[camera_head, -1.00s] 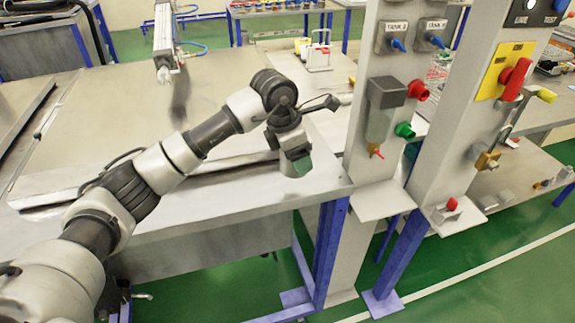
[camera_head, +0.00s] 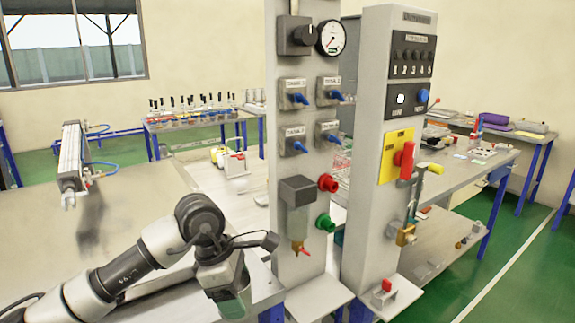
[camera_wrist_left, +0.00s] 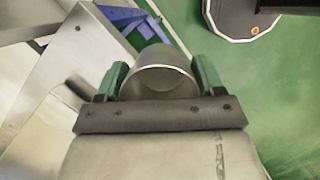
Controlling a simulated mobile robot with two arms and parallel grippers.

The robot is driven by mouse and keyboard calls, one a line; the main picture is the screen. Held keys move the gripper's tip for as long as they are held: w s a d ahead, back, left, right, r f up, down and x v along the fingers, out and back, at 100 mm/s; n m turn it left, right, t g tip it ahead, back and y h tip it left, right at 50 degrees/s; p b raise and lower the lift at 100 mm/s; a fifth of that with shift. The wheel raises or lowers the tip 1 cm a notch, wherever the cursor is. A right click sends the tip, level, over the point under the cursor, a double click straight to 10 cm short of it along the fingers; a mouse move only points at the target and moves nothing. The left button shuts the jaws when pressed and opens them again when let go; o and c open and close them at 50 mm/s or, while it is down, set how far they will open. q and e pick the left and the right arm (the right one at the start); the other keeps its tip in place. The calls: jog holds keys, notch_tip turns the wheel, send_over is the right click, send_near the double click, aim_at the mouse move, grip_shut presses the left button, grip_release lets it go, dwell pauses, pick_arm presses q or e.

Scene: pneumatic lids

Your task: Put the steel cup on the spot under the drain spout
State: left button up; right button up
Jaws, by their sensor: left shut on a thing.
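My left gripper (camera_head: 232,298) is low in the head view, in front of the left column, with its green fingers pointing down. In the left wrist view the green fingers close from both sides on the round steel cup (camera_wrist_left: 160,77), whose rim and hollow inside show. In the head view the cup is mostly hidden by the gripper. The drain spout (camera_head: 300,249) is the small red-tipped outlet under the clear bowl on the left column. Below it a flat metal shelf (camera_head: 308,298) sticks out, to the right of the gripper. My right gripper is not in view.
The left column (camera_head: 265,130) carries blue valves, a gauge, a red knob and a green knob. The right column (camera_head: 375,160) has a yellow plate with a red handle. A metal table (camera_head: 130,215) lies to the left. The shelf's visible top looks bare.

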pick_arm(q)
jog(key=s+a+f+m+g+y, duration=0.1)
jog(key=s+a+f+m, duration=0.3)
jog(key=s+m, duration=0.3)
jog(key=s+a+f+m+g+y, duration=0.2)
jog(key=s+a+f+m, duration=0.3)
jog(key=m, duration=0.6)
jog(key=shift+s+a+f, duration=0.2)
jog(key=shift+s+f, duration=0.5)
jog(key=shift+s, duration=0.45)
jog(key=shift+f, duration=0.1)
